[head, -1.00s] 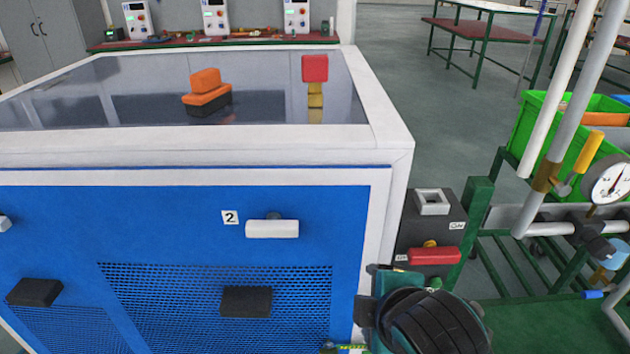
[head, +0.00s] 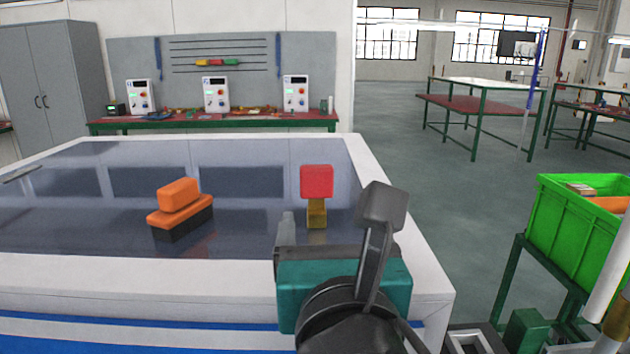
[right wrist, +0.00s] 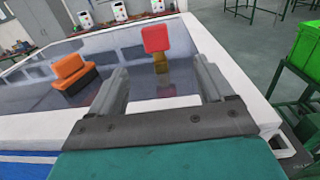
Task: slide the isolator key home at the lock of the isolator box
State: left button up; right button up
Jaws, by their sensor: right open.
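The isolator key, a red block head on a brass stem (head: 317,182), stands upright on the dark glossy top of the white-framed cabinet. It also shows in the right wrist view (right wrist: 157,40), beyond and between my fingers. My right gripper (head: 335,218) is open and empty, with its fingers pointing toward the key; no contact shows. Its two fingers also show in the right wrist view (right wrist: 160,72). The isolator box (head: 474,342) shows only its top part with a pale square frame, at the bottom edge right of the cabinet. Its lock is out of view. My left gripper is not in view.
An orange block on a black base (head: 180,210) sits on the cabinet top (head: 90,225), left of the key. A green crate (head: 575,235) stands on a green frame at right. A workbench (head: 215,122) lies behind. The floor between is clear.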

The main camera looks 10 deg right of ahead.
send_near(317, 184)
jog(key=w, duration=0.2)
jog(key=w+d, duration=0.1)
jog(key=shift+w+d+r, duration=0.1)
jog(key=shift+w+d, duration=0.15)
jog(key=shift+w, duration=0.15)
jog(key=w, duration=0.4)
jog(key=shift+w+b, duration=0.35)
jog(key=shift+w, duration=0.05)
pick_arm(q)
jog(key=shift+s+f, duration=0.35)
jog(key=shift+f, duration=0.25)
pick_arm(e)
jog(key=shift+w+d, duration=0.1)
jog(key=shift+w, duration=0.3)
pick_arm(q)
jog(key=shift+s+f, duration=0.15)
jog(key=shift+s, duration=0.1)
pick_arm(e)
jog(key=c, duration=1.2)
jog(key=shift+o, duration=0.2)
